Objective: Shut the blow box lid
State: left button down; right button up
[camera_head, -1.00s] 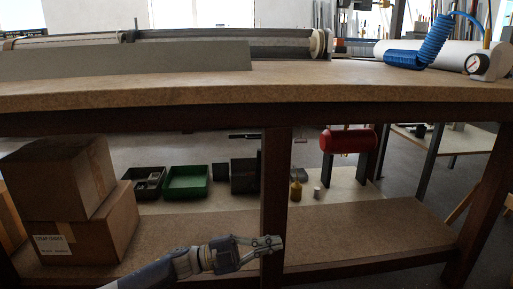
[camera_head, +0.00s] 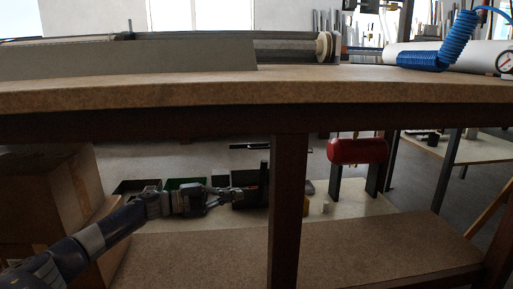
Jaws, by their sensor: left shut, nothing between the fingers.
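My left gripper (camera_head: 236,194) is over the lower shelf, reaching in from the left. Its fingers are shut with nothing between them, and their tips are in front of a dark box (camera_head: 246,178) on the far side. A dark upright piece stands at this box's right edge. I cannot tell whether this is the blow box or whether the piece is its lid. I cannot tell whether the fingers touch the box. On the bench top lies a long grey box-like piece (camera_head: 130,60). My right gripper is not in view.
The bench top (camera_head: 350,88) spans the view above my arm. A dark post (camera_head: 288,205) stands just right of the gripper. Cardboard boxes (camera_head: 45,200) are at left, partly behind my arm. Green bins (camera_head: 185,183), a red tank (camera_head: 357,151) and a blue hose (camera_head: 440,45) show.

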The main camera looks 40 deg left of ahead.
aim_at(259, 168)
jog(key=i+j, duration=0.25)
jog(key=j, duration=0.15)
jog(key=i+j, duration=0.25)
jog(key=j, duration=0.2)
jog(key=i+j, duration=0.25)
jog(key=j, duration=0.15)
